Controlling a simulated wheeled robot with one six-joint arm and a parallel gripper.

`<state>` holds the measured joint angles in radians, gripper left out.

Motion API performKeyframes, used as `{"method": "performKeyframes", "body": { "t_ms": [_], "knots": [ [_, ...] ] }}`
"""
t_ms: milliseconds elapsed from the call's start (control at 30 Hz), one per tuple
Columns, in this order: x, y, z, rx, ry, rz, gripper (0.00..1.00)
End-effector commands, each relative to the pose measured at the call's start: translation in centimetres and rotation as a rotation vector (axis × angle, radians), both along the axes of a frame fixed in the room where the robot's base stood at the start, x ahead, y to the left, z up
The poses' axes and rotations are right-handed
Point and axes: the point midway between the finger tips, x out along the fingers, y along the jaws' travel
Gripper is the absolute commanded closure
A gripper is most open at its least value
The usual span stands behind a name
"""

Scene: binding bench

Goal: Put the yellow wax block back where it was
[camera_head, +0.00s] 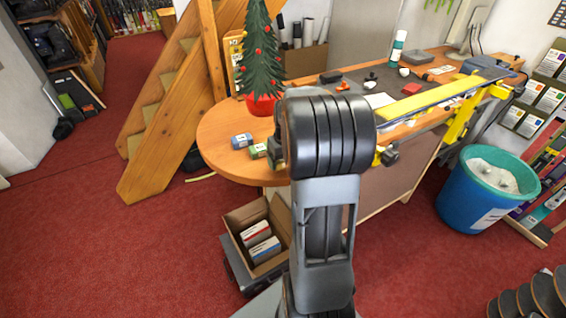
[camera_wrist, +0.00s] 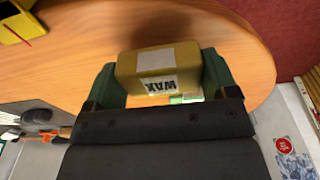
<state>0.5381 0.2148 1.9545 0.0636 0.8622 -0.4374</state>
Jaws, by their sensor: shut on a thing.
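The yellow wax block (camera_wrist: 155,60), with a white label reading WAX, sits between the two green fingers of my gripper (camera_wrist: 160,77) in the wrist view. The gripper is shut on it. The wooden tabletop (camera_wrist: 70,60) lies behind the block; I cannot tell whether the block touches it. In the head view my arm hides the yellow block and most of the gripper. A blue block (camera_head: 241,141) and a green block (camera_head: 258,151) lie on the rounded end of the table (camera_head: 215,125), left of my arm.
A small Christmas tree (camera_head: 262,55) in a red pot stands behind the blocks. A yellow ski (camera_head: 430,97) lies along the bench to the right. An open cardboard box (camera_head: 240,217) is below the table. A blue bin (camera_head: 465,210) stands at right.

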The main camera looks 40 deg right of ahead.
Motion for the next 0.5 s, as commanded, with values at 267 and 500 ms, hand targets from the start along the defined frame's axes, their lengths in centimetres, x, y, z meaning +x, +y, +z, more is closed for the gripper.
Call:
{"method": "performKeyframes", "body": {
  "t_ms": [267,500],
  "knots": [
    [0.1,0.1,-1.9,0.0,0.0,0.003,0.43],
    [0.1,0.2,-2.0,0.0,0.0,0.004,0.43]
  ]
}}
